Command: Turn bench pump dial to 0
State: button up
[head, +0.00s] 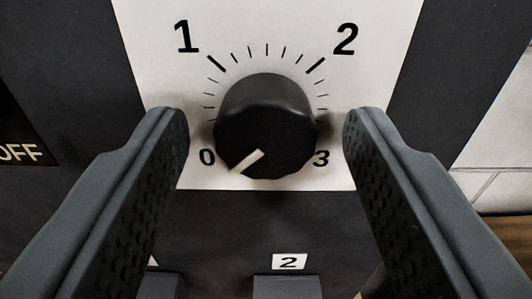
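The bench pump dial (267,120) is a round black knob in the upper middle of the head view. It sits on a white scale plate (267,20) marked 0, 1, 2 and 3. Its white pointer line (246,161) points down and left, close to and slightly below the 0 mark (207,157). My gripper (266,135) is open, with one dark finger on each side of the dial. Gaps show between both fingertips and the knob, and nothing is held.
The plate is on a dark panel (80,70). An OFF label (20,152) is at the left edge. Below the dial are a small white label marked 2 (289,262) and dark blocks, partly hidden by my left finger. A pale tiled wall and brown surface show at right.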

jog(key=shift+s+r, duration=0.1)
jog(key=shift+s, duration=0.1)
dwell(0.4)
jog(key=s, duration=1.7)
jog(key=shift+d, duration=0.3)
jog(key=s+a+g, duration=0.2)
jog(key=s+a, duration=1.7)
jog(key=s, duration=0.1)
jog(key=s+a+f, duration=0.3)
jog(key=s, duration=0.6)
jog(key=s+a+f+t, duration=0.1)
jog(key=s+a+f, duration=0.2)
jog(key=s, duration=0.6)
jog(key=s+a+f, duration=0.3)
jog(key=s+a, duration=0.1)
jog(key=s, duration=0.5)
jog(key=shift+s+a+m+h, duration=0.3)
jog(key=shift+s+a, duration=0.05)
jog(key=shift+a, duration=0.05)
jog(key=shift+f, duration=0.1)
